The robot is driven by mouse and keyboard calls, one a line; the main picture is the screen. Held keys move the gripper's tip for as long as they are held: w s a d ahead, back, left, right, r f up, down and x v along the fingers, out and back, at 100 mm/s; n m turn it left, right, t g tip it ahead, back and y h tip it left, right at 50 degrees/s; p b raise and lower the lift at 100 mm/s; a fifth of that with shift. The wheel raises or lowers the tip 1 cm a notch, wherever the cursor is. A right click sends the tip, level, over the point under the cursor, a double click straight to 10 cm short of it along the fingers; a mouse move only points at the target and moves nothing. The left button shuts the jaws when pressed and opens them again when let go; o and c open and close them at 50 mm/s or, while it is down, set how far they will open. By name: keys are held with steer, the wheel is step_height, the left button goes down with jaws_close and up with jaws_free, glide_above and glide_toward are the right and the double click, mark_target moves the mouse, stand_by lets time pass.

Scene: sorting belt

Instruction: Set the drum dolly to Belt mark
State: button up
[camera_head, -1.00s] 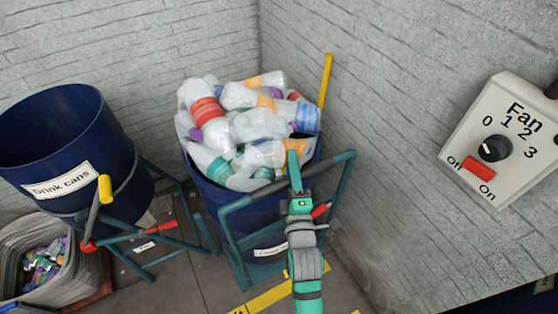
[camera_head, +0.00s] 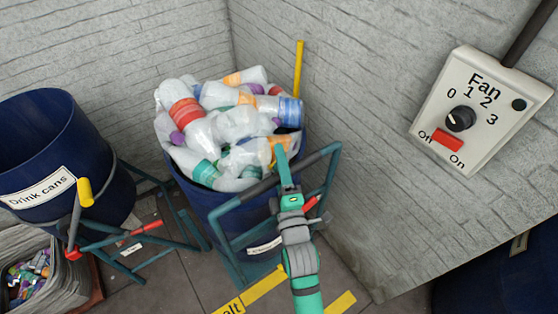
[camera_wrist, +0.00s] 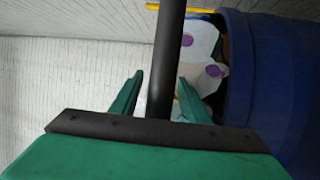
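The drum dolly (camera_head: 228,243) is a teal tube frame under a dark blue drum (camera_head: 205,205) heaped with plastic bottles, standing near the wall corner. Its dark handle bar (camera_head: 256,189) crosses the front. My green and grey gripper (camera_head: 288,163) is at this bar in the head view. In the wrist view the bar (camera_wrist: 169,55) runs between the two green fingers of my gripper (camera_wrist: 160,78), with a light gap beside the left finger, so the fingers look open around it. A yellow floor mark (camera_head: 262,283), its lettering partly cut off, lies below the dolly.
A second blue drum (camera_head: 100,160) labelled "Drink cans" stands on another teal frame at left. A grey bin (camera_head: 75,270) of crushed cans is at lower left. A fan switch box (camera_head: 425,115) is on the right wall. A yellow post (camera_head: 299,68) stands behind the bottles.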

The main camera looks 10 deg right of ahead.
steer(key=s+f, duration=0.2)
steer(key=s, duration=0.8)
steer(key=shift+s+a, duration=0.2)
steer(key=shift+a, duration=0.05)
steer(key=shift+s, duration=0.15)
stand_by(0.4)
